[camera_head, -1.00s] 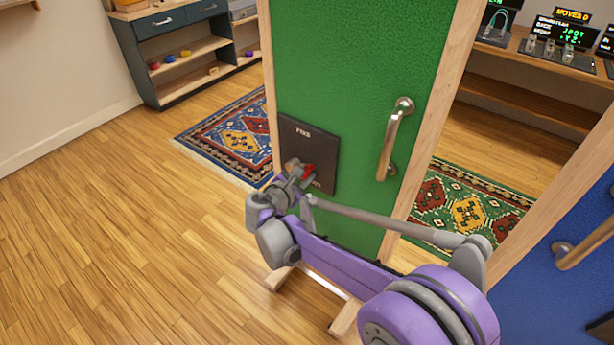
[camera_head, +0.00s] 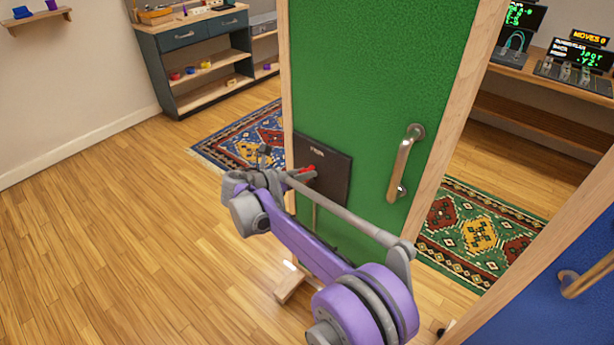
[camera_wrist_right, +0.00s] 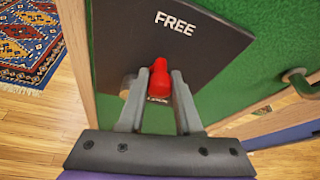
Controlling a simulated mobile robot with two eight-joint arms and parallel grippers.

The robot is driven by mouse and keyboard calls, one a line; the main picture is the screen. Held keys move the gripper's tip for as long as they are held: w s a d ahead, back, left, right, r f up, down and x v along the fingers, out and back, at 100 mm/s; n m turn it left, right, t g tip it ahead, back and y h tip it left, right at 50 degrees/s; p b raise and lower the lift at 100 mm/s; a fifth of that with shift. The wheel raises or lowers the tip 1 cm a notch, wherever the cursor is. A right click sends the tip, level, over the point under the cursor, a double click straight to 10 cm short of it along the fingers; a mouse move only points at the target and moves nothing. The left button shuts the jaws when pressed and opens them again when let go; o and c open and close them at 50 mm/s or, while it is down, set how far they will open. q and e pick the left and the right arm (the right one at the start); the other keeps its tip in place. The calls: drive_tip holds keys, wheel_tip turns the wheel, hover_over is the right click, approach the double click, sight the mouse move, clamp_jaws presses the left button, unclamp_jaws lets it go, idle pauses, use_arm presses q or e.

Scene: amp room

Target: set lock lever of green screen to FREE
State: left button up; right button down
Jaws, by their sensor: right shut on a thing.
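The green screen (camera_head: 375,90) stands upright in a wooden frame, with a handle (camera_head: 405,165) on its right side. A dark lock plate (camera_head: 330,178) is on its lower left; it also shows in the right wrist view (camera_wrist_right: 215,50), with FREE printed near its top. The red lock lever (camera_wrist_right: 160,80) sits between the fingers of my right gripper (camera_wrist_right: 158,90), which is shut on it. Its tip points up toward FREE. A label below the lever is partly covered. My right gripper also shows in the head view (camera_head: 300,175). My left gripper is not in view.
A blue screen (camera_head: 550,290) with its own handle stands at the lower right. Patterned rugs lie behind the green screen, one blue (camera_head: 245,135) and one green (camera_head: 475,235). A shelf unit (camera_head: 200,60) stands at the back left. The wooden floor at left is clear.

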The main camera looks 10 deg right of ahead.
drive_tip(key=shift+w+a+r+n, duration=0.1)
drive_tip(key=shift+w+a+n, duration=0.1)
drive_tip(key=shift+n, duration=0.1)
idle(0.4)
drive_tip(key=c, duration=0.6)
unclamp_jaws()
drive_tip(key=p+v, duration=0.1)
drive_tip(key=v, duration=0.9)
drive_tip(key=shift+a, duration=0.35)
drive_tip(key=shift+s+r, duration=0.1)
